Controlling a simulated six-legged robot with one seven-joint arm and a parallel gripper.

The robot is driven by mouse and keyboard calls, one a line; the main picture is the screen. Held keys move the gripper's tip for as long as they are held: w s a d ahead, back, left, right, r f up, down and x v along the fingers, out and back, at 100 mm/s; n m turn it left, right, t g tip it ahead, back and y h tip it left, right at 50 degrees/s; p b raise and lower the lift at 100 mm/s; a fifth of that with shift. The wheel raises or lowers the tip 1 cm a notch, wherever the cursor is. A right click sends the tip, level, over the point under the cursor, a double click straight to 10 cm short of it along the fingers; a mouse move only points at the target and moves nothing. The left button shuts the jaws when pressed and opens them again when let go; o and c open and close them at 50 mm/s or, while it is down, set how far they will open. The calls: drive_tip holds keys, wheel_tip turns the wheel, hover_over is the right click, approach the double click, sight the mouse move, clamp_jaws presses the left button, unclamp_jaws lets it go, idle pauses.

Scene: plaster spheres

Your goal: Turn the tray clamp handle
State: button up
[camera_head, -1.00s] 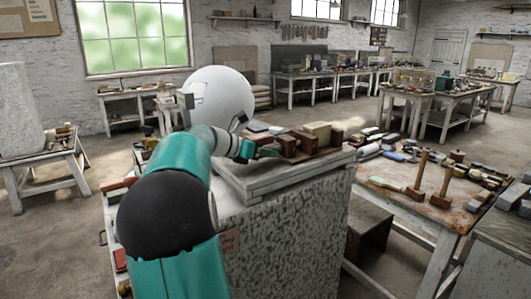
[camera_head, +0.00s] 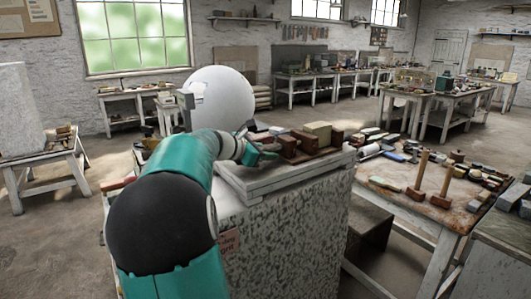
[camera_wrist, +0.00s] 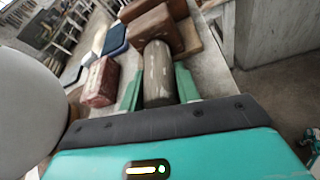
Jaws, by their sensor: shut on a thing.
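In the wrist view a grey-brown cylindrical handle (camera_wrist: 158,72) lies between the two green fingers of my gripper (camera_wrist: 159,88), which is shut on it. The handle's far end meets a brown wooden block (camera_wrist: 150,28). In the head view my gripper (camera_head: 262,156) is at the left end of the brown wooden clamp blocks (camera_head: 305,146). These sit on a grey tray or board (camera_head: 262,186) on top of a speckled stone block (camera_head: 290,240). The handle is hard to make out in the head view.
A large white plaster sphere (camera_head: 222,98) stands just behind my arm; it also fills the left edge of the wrist view (camera_wrist: 25,110). A reddish block (camera_wrist: 100,82) lies left of the handle. A tool-covered table (camera_head: 430,205) stands to the right.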

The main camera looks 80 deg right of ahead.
drive_tip(key=o, duration=0.7)
drive_tip(key=v, duration=1.3)
drive_tip(key=shift+w+a+r, duration=0.2)
drive_tip(key=shift+a, duration=0.1)
